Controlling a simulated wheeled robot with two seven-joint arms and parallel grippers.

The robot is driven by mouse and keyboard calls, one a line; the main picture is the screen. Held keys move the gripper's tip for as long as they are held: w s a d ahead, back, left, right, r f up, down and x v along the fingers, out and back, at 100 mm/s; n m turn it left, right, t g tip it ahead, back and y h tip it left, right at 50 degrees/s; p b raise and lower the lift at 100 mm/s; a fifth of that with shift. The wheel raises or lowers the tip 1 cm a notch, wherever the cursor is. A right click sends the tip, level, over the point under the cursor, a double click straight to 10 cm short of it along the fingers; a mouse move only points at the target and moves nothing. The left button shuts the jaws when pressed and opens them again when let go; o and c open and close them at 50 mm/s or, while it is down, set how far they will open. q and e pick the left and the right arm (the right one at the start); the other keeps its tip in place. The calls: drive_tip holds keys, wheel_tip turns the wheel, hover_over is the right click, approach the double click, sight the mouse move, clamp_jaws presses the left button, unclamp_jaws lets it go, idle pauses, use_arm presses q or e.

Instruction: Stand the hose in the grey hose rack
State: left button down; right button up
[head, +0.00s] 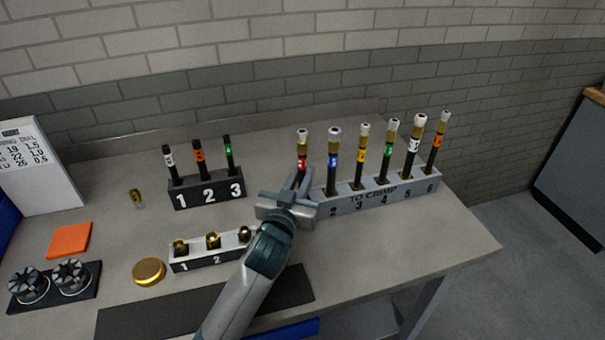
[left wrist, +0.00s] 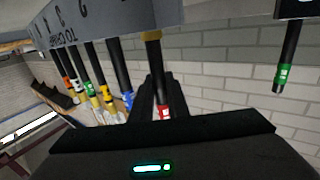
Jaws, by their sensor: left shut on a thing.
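The grey hose rack (head: 345,204), marked TO CRIMP, stands right of centre with several black hoses upright in it. My left gripper (head: 300,184) is shut on the hose with the red band (head: 302,162) at the rack's left end, by the first slot. This hose is about upright, with a brass fitting and pale cap on top. In the left wrist view, which is upside down, the red-banded hose (left wrist: 155,70) runs between my dark fingers, and the rack (left wrist: 120,20) is at the top. My gripper hides its foot in the head view; I cannot tell if it is seated.
A dark rack (head: 208,194) numbered 1 to 3 holds three hoses at left. A pale block (head: 208,262) with brass fittings lies in front. A brass disc (head: 149,271), an orange pad (head: 70,240) and a dark mat (head: 150,315) are nearby. The right table corner is clear.

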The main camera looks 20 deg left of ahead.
use_arm(q)
drive_tip(key=shift+f, duration=0.5)
use_arm(e)
drive_tip(key=shift+f, duration=0.35)
drive_tip(key=shift+a, duration=0.2)
use_arm(q)
drive_tip(key=c, duration=1.6)
unclamp_jaws()
drive_tip(key=shift+c, duration=0.2)
drive_tip(key=shift+s+b, duration=0.1)
drive_tip(key=shift+b, duration=0.2)
